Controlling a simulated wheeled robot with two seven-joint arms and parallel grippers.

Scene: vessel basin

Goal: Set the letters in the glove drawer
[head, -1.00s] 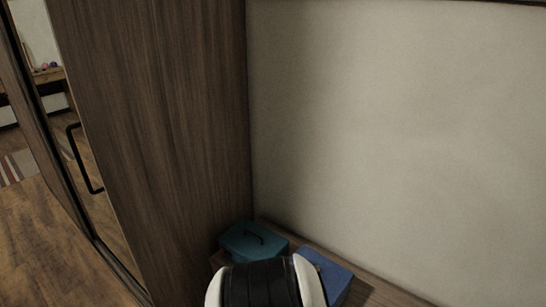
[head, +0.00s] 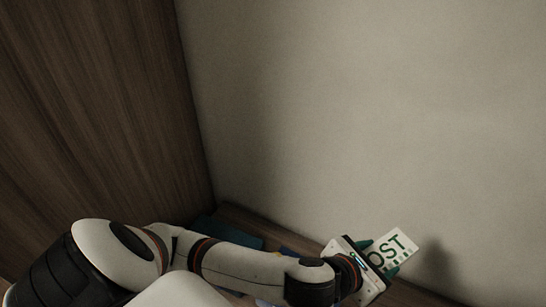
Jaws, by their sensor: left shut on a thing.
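My left gripper (head: 378,262) is at the lower right of the head view, at the end of my white and black arm. It is shut on a white card with green print reading "OST" (head: 394,248), one of the letters. The card is tilted and held up in front of the pale wall. Part of it is hidden by the gripper. No glove drawer shows in this view. My right gripper is not in view.
A teal box (head: 232,232) sits on a wooden top (head: 256,226) in the corner, largely behind my arm. A dark wooden panel (head: 95,100) stands at the left. The pale wall (head: 370,110) is close behind the card.

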